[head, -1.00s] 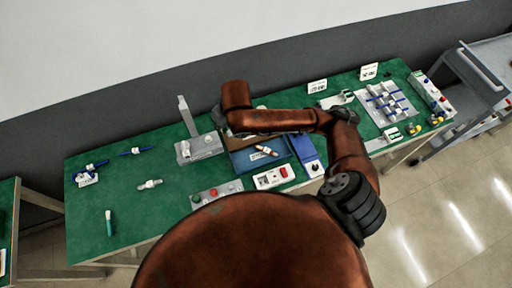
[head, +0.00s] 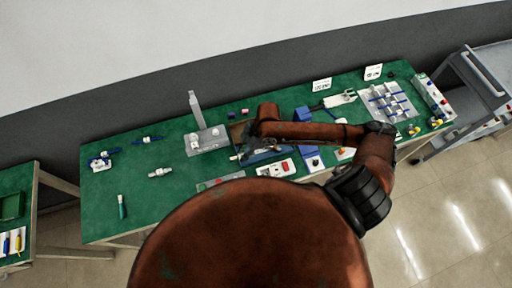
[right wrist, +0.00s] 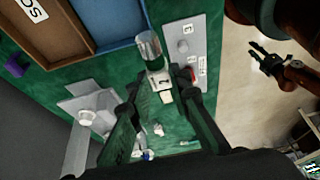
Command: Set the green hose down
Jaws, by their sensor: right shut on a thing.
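In the right wrist view, the fingers of my right gripper (right wrist: 166,98) are shut on a short piece with a clear or silvery end and a dark green part, which looks like the green hose (right wrist: 151,52). It is above the green table top, next to a blue tray compartment; whether it touches anything below cannot be told. A white marked piece shows near the fingertips. My left gripper (right wrist: 266,58) shows in the right wrist view, open and empty, over the floor.
A tray with brown and blue compartments (right wrist: 118,32) lies beside the held piece. A grey bracket stand (head: 207,139), a white box with a red button (head: 276,169) and a grey panel with several parts (head: 392,103) stand on the table.

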